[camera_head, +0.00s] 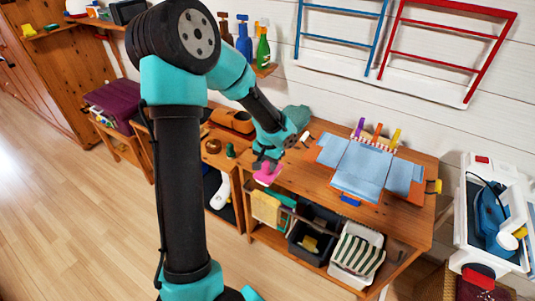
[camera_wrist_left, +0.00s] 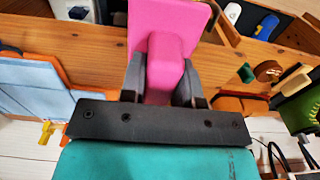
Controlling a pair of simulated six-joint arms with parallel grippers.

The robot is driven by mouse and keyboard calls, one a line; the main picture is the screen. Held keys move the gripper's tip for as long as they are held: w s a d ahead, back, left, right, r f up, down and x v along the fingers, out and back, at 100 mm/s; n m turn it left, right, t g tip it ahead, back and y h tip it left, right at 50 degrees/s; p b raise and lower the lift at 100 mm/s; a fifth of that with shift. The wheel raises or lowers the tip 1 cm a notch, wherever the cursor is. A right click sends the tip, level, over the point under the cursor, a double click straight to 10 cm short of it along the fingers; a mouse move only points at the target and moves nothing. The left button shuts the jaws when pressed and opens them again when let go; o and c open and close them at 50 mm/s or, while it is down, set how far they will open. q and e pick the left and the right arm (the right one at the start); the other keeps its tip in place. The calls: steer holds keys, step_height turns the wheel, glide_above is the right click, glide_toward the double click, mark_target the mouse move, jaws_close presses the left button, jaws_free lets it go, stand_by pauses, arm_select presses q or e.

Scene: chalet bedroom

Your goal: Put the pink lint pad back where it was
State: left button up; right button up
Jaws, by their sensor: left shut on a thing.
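The pink lint pad (camera_head: 267,174) is held by my left gripper (camera_head: 268,162) above the front left part of the wooden table (camera_head: 300,179). In the left wrist view the pad (camera_wrist_left: 170,25) shows a flat pink plate and a block-shaped grip. The fingers (camera_wrist_left: 162,80) are closed on both sides of that grip. The plate is at the far end of the fingers. I cannot tell how high the pad is above the table. The right gripper is not in view.
A blue cloth (camera_head: 360,170) lies over an orange board on the table. Below are a dark bin (camera_head: 312,226) and a striped basket (camera_head: 357,252). A small green object (camera_head: 230,151) stands on the left surface.

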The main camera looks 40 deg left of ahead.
arm_select(q)
steer(key=w+a+f, duration=0.1)
steer(key=w+a, duration=0.9)
steer(key=w, duration=0.1)
steer(key=shift+w+a+f, duration=0.2)
steer(key=shift+a+f, duration=0.05)
steer(key=shift+a, duration=0.15)
steer(key=shift+f, duration=1.7)
steer(key=shift+f, duration=0.15)
steer(key=o, duration=0.9)
step_height(320, 180, up, 12)
